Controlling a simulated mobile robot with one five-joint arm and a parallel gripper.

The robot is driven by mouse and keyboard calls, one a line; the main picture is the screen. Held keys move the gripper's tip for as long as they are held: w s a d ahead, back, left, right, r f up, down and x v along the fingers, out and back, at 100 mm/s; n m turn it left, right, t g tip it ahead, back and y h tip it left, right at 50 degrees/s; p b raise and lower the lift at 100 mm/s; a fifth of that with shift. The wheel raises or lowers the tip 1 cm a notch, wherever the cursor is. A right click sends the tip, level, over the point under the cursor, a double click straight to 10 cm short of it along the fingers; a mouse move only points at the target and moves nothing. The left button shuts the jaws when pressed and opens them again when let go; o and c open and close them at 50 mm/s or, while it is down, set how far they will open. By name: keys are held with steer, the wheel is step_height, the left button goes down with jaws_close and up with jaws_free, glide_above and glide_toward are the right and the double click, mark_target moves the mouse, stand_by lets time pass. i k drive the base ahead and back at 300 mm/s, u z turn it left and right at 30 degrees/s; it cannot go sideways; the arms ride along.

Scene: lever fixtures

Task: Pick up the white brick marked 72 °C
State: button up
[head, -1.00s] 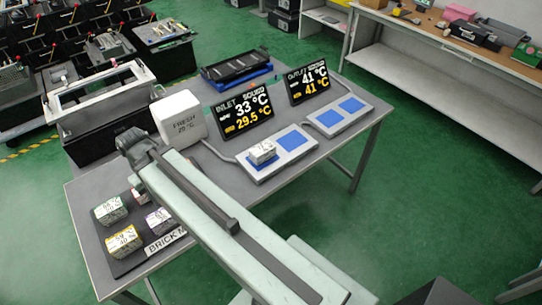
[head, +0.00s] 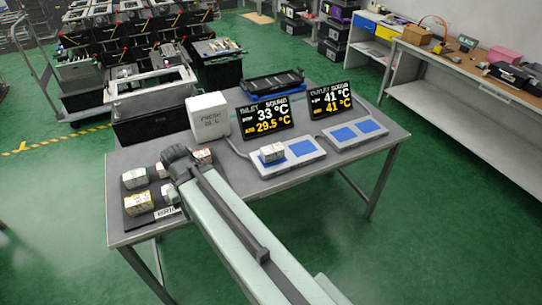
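Several small whitish bricks with coloured tops stand on a dark mat at the table's left end: a green-marked one (head: 135,178), a yellow-marked one (head: 138,203), a purple-marked one (head: 169,194), a partly hidden one (head: 162,170) and a red-marked one (head: 203,156). Another whitish brick (head: 272,153) sits on the left blue square of the inlet pad. I cannot read 72 °C on any brick. My gripper (head: 176,158) is above or among the mat bricks, seen from behind. Its fingertips are hidden, and I cannot tell whether it is open.
The grey table (head: 232,193) carries a white FRESH block (head: 208,116), an inlet screen (head: 265,118) reading 33 °C, an outlet screen (head: 331,99) reading 41 °C, and an empty outlet pad (head: 355,134). A black box (head: 150,127) stands behind. Green floor lies open left of the table.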

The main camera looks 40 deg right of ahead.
mark_target(270, 154)
steer(key=u, duration=0.2)
steer(key=i, duration=1)
